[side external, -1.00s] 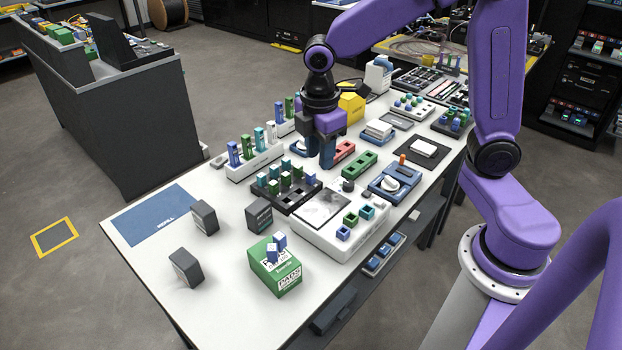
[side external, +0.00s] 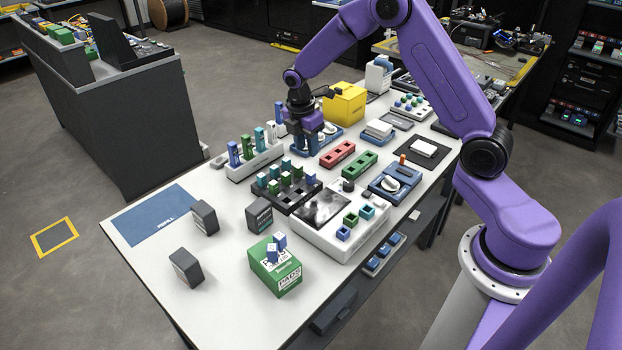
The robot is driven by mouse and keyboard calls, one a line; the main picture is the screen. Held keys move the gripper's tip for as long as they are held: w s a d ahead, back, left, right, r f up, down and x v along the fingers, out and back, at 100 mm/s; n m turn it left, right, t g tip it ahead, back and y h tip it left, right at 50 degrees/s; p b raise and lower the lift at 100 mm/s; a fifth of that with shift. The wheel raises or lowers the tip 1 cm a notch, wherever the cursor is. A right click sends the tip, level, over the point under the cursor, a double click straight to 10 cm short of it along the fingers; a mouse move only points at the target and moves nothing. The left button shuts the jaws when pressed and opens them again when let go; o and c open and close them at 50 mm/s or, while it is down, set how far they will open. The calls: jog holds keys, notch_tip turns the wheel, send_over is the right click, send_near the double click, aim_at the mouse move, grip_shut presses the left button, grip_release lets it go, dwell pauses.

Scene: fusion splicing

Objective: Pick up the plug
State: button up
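My gripper (side external: 305,146) points down at the back left of the white table, at the left end of a blue tray (side external: 334,132). Its fingers are small and dark blue, and I cannot tell whether they are open or shut, or whether anything is between them. No single part can be made out for certain as the plug. Small blue, green and teal capped pieces stand in a black grid tray (side external: 293,206) in front of the gripper. A white rounded piece (side external: 389,184) sits on another blue tray (side external: 402,171) to the right.
A white rack (side external: 240,172) of upright pieces stands left of the gripper, and a yellow box (side external: 346,104) behind it. Red (side external: 337,154) and green (side external: 360,164) slotted blocks lie to the right. A green box (side external: 274,268) and dark boxes (side external: 204,217) stand in front.

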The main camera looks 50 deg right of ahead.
send_over(311, 173)
jog(key=a, duration=0.1)
jog(key=f, duration=0.6)
jog(key=shift+s+a+f, duration=0.1)
jog(key=shift+s+f, duration=0.05)
jog(key=shift+s, duration=0.05)
jog(key=shift+w+d+f, duration=0.1)
jog(key=shift+d+f, duration=0.1)
jog(key=shift+f, duration=0.7)
jog(key=shift+w+d+f, duration=0.1)
jog(key=shift+d+f, duration=0.1)
jog(key=shift+f, duration=0.65)
jog(key=shift+d+f, duration=0.2)
jog(key=shift+f, duration=0.7)
grip_shut()
